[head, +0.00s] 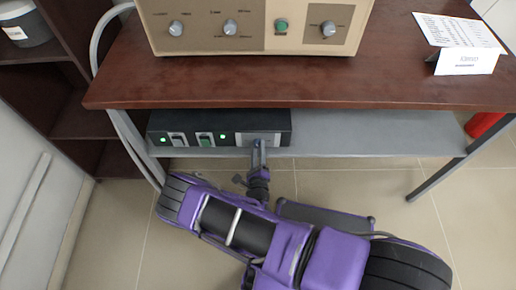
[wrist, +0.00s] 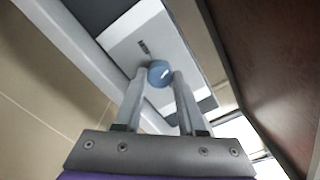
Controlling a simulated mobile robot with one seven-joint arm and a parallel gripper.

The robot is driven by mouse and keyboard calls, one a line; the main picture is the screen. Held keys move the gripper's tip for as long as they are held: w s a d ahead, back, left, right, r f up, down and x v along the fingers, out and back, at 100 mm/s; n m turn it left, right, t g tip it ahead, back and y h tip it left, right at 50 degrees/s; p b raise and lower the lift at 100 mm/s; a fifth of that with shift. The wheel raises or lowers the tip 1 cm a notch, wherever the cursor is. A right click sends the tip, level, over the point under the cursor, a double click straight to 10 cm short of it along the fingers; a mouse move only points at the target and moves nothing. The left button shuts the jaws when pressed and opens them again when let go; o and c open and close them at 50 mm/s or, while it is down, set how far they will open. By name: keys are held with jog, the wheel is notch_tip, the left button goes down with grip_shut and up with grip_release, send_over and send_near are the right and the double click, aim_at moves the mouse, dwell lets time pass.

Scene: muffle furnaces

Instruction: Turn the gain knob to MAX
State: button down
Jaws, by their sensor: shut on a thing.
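A black control box (head: 222,120) sits on the grey lower shelf under the table. Its front has two lit green lights, two switches and a pale plate at the right end. In the wrist view, a round blue-grey knob (wrist: 160,70) stands out from this pale plate (wrist: 165,40). My gripper (head: 259,144) reaches up to the plate, and its two fingers (wrist: 161,80) are shut on the knob, one on each side. A small dark mark lies on the plate beside the knob. I cannot read any gain or MAX lettering, nor tell the knob's setting.
The brown tabletop (head: 400,82) overhangs the box, close above my gripper. A beige furnace panel (head: 205,38) with several knobs stands on it, with white cards (head: 468,62) at the right. A dark shelf unit (head: 90,122) stands at left. The lower shelf's right part is clear.

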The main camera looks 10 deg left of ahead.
jog(key=m+p, duration=0.5)
jog(key=m, duration=1.6)
jog(key=shift+m, duration=0.4)
jog(key=c, duration=0.5)
grip_release()
jog(key=shift+s, duration=0.2)
